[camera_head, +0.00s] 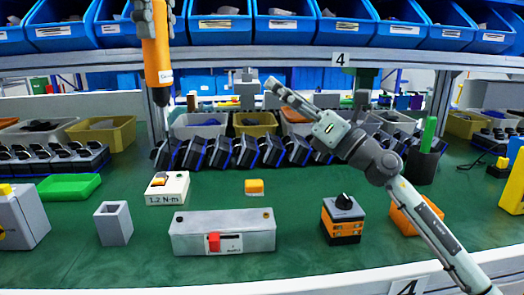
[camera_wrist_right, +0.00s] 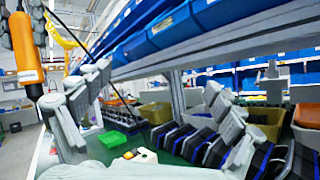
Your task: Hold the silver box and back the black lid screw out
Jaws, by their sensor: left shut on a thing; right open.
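The silver box (camera_head: 222,238) lies on the green worktop at front centre, with a red block on its front. A small dark screw (camera_head: 180,218) shows at the left of its lid and a brass-coloured one (camera_head: 266,215) at the right. My left gripper (camera_head: 152,18) is shut on an orange screwdriver (camera_head: 157,58), which points down at the upper left, well above and behind the box. The screwdriver also shows in the right wrist view (camera_wrist_right: 28,55). My right gripper (camera_head: 315,90) is open and empty, raised behind and right of the box.
A 1.2 N·m block (camera_head: 167,189) and a grey square tube (camera_head: 114,223) stand left of the box. A black-and-orange rotary switch (camera_head: 343,220) stands right. Blue bins (camera_head: 285,25) line the shelf above.

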